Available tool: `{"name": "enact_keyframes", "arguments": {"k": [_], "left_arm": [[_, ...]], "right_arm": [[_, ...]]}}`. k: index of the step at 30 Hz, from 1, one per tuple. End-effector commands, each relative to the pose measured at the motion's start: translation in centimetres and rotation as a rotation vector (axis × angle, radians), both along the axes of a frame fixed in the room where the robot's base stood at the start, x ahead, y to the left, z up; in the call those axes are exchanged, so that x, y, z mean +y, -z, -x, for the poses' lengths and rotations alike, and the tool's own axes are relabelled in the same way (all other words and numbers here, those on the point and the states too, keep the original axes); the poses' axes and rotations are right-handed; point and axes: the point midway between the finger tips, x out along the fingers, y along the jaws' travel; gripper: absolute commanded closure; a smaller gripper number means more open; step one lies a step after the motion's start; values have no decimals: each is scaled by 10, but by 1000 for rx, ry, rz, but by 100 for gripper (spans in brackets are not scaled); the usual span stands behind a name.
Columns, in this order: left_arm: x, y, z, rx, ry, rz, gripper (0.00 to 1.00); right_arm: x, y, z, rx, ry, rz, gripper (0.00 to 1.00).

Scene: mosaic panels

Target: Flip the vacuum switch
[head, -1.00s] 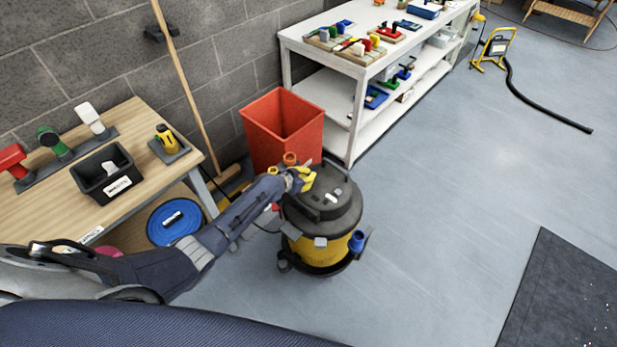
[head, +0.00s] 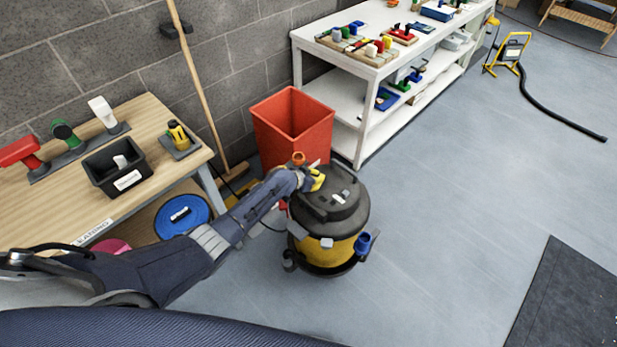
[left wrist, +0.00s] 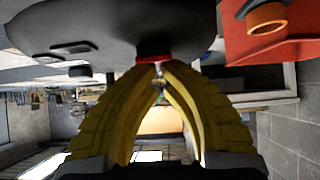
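The vacuum (head: 335,245) stands upright on the floor, with a yellow drum and a dark lid. Its dark lid also fills the top of the left wrist view (left wrist: 110,25). A small red part (left wrist: 153,59), possibly the switch, shows at the lid's edge in the left wrist view. My left gripper (head: 318,178) reaches the left side of the lid. In the left wrist view its yellow fingers (left wrist: 159,68) come together at the tips, right by the red part. I cannot tell whether they touch it. My right gripper is out of view.
A red bin (head: 290,118) stands behind the vacuum, near the wall. A wooden bench (head: 65,200) is at the left, and a white shelf (head: 352,69) at the back. A broom (head: 195,75) leans on the wall. The floor right of the vacuum is clear.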

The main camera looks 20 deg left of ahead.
Motion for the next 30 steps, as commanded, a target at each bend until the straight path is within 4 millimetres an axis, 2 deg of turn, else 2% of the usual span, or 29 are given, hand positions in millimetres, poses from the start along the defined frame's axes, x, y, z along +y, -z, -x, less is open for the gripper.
{"name": "enact_keyframes", "arguments": {"k": [12, 21, 30], "left_arm": [[3, -1, 5, 0, -1, 1, 100], [8, -5, 13, -1, 0, 0, 100], [8, -5, 14, 0, -1, 1, 100]], "right_arm": [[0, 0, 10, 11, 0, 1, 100], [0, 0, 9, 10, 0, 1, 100], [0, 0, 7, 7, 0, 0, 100]]}}
